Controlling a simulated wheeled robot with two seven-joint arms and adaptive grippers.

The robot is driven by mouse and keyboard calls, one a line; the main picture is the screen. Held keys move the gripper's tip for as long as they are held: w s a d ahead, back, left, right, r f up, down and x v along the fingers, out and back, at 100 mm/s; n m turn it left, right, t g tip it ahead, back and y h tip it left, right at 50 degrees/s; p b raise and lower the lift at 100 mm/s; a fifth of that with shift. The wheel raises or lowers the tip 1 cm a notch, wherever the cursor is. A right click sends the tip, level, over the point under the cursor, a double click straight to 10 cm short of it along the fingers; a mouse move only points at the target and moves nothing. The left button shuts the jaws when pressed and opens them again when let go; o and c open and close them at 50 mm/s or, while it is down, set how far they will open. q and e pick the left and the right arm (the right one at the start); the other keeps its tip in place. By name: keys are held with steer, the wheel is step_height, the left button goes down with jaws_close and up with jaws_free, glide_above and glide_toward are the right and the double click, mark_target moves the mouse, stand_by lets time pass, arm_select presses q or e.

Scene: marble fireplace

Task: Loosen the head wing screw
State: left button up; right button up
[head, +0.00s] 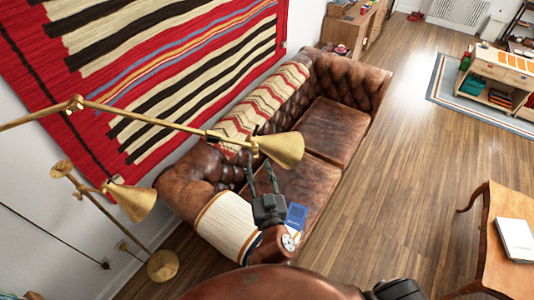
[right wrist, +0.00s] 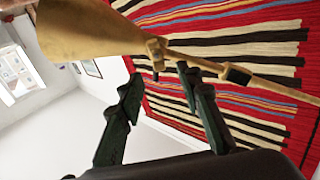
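A brass floor lamp has a long upper arm (head: 160,117) ending in a cone-shaped head (head: 282,150). The head also shows large in the right wrist view (right wrist: 85,32). A small brass joint piece (right wrist: 156,50) sits where head and arm meet; it may be the head wing screw, but its wings cannot be made out clearly. My right gripper (head: 261,172) is just below the lamp head in the head view. Its two fingers (right wrist: 160,80) are apart and empty, pointing toward the joint, with no visible contact. My left gripper is not in view.
A second, lower lamp head (head: 132,200) and the round lamp base (head: 162,266) stand at left. A leather sofa (head: 325,130) lies behind my gripper, under a striped wall rug (head: 150,60). A wooden table (head: 495,255) is at right. The floor between is clear.

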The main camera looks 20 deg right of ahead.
mark_target(256, 153)
steer(key=w, duration=0.1)
steer(key=w+p, duration=0.1)
steer(key=w, duration=0.1)
steer(key=w+d+p, duration=0.1)
steer(key=w, duration=0.1)
steer(key=shift+w+r, duration=0.1)
steer(key=shift+r, duration=0.05)
steer(key=shift+w, duration=0.7)
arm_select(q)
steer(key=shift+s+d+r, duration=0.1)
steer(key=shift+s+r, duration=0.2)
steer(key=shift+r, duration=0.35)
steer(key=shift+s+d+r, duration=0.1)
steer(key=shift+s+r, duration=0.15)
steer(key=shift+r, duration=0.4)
arm_select(e)
jaws_close()
